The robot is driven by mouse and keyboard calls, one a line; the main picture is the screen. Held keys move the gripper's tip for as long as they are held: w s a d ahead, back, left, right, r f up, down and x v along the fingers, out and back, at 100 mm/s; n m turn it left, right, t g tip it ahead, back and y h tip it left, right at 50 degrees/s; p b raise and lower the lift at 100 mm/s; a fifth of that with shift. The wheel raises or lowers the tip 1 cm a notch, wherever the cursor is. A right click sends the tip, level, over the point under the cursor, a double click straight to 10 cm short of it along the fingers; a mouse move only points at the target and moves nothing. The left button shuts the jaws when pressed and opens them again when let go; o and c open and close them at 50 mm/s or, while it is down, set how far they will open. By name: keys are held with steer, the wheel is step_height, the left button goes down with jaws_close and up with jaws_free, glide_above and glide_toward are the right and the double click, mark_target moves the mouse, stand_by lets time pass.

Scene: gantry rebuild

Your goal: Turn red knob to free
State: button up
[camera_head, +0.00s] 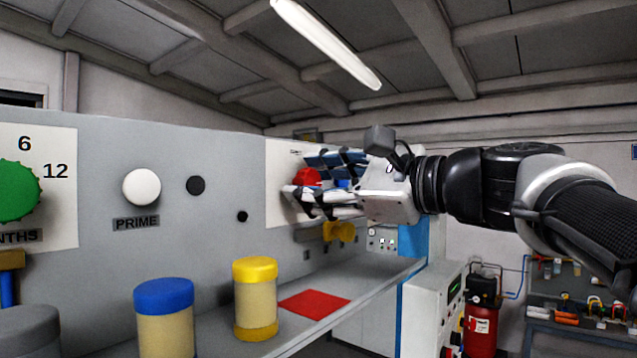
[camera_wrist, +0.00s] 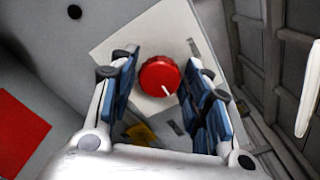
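The red knob (camera_head: 306,178) sits on a white plate (camera_head: 281,160) on the grey panel, partly hidden behind my gripper in the head view. In the wrist view the red knob (camera_wrist: 160,77) is round with a ridged edge and a white mark toward its lower right. My gripper (camera_head: 318,178) is open in front of the plate. In the wrist view its two blue-padded fingers (camera_wrist: 161,90) stand on either side of the knob, with gaps showing on both sides. I see no clear contact. The plate's lettering is too hidden to read.
A yellow handle (camera_head: 339,231) sits below the knob. The shelf carries a yellow-lidded jar (camera_head: 256,298), a blue-lidded jar (camera_head: 165,316) and a red square (camera_head: 314,304). A white PRIME button (camera_head: 141,187) and a green dial (camera_head: 14,191) are at the left.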

steer(key=c, duration=0.7)
steer(key=n+b, duration=0.3)
steer(key=n, duration=0.3)
steer(key=n+b, duration=0.3)
steer(key=n, duration=0.3)
steer(key=n+b, duration=0.3)
steer(key=n, duration=0.2)
steer(key=shift+w+f+n+b, duration=0.1)
steer(key=shift+f+n+b, duration=0.2)
steer(key=shift+n+b, duration=0.1)
stand_by(0.4)
steer(key=o, duration=1.1)
steer(key=shift+r, duration=0.15)
steer(key=shift+c, duration=0.2)
